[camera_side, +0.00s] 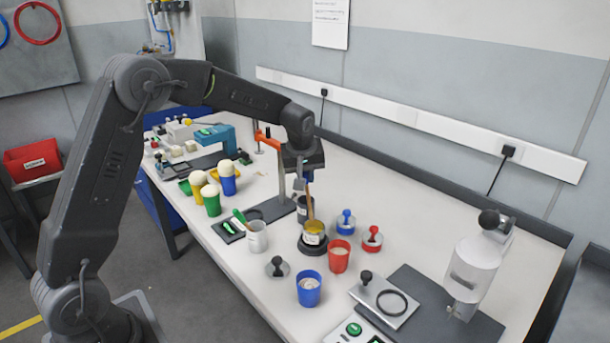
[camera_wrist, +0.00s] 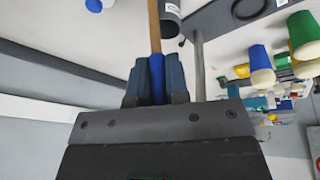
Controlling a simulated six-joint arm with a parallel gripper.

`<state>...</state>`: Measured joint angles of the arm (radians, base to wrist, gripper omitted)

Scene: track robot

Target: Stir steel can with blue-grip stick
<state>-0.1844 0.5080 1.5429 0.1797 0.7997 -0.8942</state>
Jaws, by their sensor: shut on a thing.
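My gripper (camera_side: 301,178) is shut on the blue grip of a wooden stick (camera_side: 310,205); the wrist view shows the blue grip (camera_wrist: 157,80) between the fingers. The stick points down. Its lower end overlaps a labelled can with yellow contents (camera_side: 314,239) on a round black base; I cannot tell whether it is inside. A dark grey can (camera_side: 301,206) stands just behind the stick, and shows beside it in the wrist view (camera_wrist: 171,22). A light grey can (camera_side: 257,240) with a green-grip stick (camera_side: 240,217) stands to the left. I cannot tell which is the steel can.
A stand pole (camera_side: 281,172) rises close to my gripper's left. A red cup (camera_side: 339,258), a blue cup (camera_side: 308,292) and knobbed weights (camera_side: 346,223) stand nearby. Ball-topped cups (camera_side: 211,200) are at the left. A white machine (camera_side: 475,265) stands at the right.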

